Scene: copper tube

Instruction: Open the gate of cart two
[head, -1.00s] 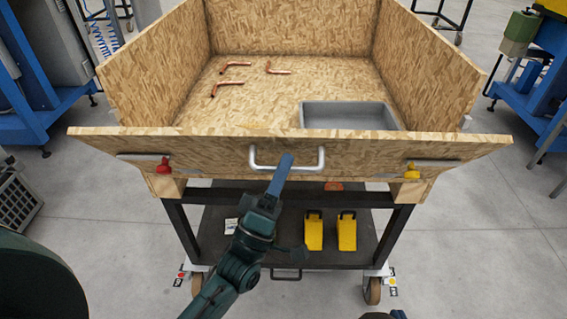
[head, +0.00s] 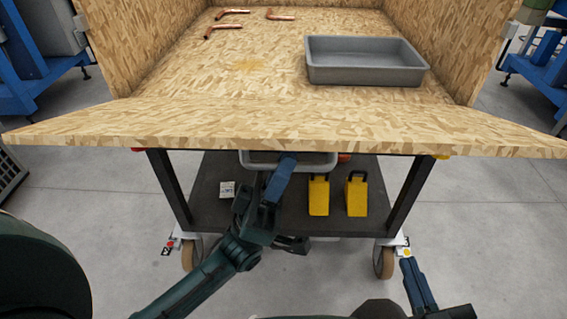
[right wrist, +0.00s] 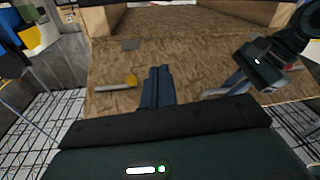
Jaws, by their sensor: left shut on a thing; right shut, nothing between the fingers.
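The cart's wooden gate (head: 283,128) is tilted outward from the tray at the near side, its inner face showing from above. The handle also appears in the right wrist view (right wrist: 216,93), by my left gripper (right wrist: 258,66). My right gripper (head: 416,284) is shut and empty, low at right in the head view, apart from the gate. In the right wrist view its fingers (right wrist: 157,84) point toward the gate's outer face (right wrist: 190,60), beside a yellow-knobbed latch (right wrist: 130,82).
On the cart floor lie copper tubes (head: 222,29) and a grey bin (head: 365,64). The lower shelf (head: 208,190) holds two yellow items (head: 319,196). Blue machines (head: 535,75) stand on both sides. Bare floor (head: 480,220) lies right of the cart.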

